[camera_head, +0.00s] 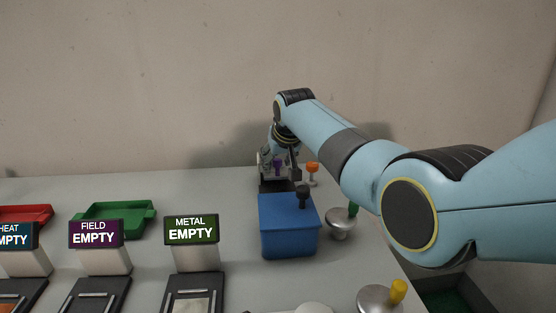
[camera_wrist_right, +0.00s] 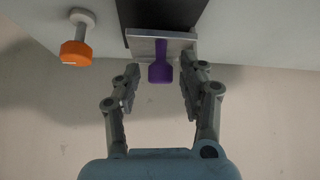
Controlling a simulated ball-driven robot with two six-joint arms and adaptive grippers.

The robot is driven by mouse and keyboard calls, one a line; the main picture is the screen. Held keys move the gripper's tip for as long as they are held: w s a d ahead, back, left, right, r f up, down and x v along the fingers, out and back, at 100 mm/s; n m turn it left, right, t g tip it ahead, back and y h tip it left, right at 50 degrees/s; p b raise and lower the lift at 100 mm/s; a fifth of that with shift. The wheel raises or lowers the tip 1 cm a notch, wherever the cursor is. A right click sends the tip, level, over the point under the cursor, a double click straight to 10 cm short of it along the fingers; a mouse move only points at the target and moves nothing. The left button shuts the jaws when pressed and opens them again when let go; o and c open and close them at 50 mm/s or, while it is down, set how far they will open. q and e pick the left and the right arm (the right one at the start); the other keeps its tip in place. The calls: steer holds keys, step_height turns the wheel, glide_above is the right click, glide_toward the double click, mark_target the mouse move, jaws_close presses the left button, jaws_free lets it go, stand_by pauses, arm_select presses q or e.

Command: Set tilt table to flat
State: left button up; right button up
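A purple handle (camera_head: 277,167) stands behind the blue box at the back of the table. In the wrist view this purple handle (camera_wrist_right: 160,70) sits on a grey plate (camera_wrist_right: 148,47) at the end of a dark strip (camera_wrist_right: 165,14). I cannot tell for sure whether this is the tilt table, nor its tilt. My right gripper (camera_wrist_right: 157,80) is open, with one finger on each side of the purple handle and gaps between. In the head view my right gripper (camera_head: 272,160) is small and partly hidden by its own arm. My left gripper is not in view.
An orange knob (camera_head: 312,168) stands close right of the gripper. The blue box (camera_head: 288,228) with a black knob (camera_head: 302,196) is in front. Green-knobbed (camera_head: 340,225) and yellow-knobbed (camera_head: 378,301) round metal pieces stand right. Signs such as METAL EMPTY (camera_head: 191,229) and a green tray (camera_head: 140,222) are left.

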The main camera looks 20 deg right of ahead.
steer(key=shift+r, duration=0.1)
steer(key=v, duration=1.2)
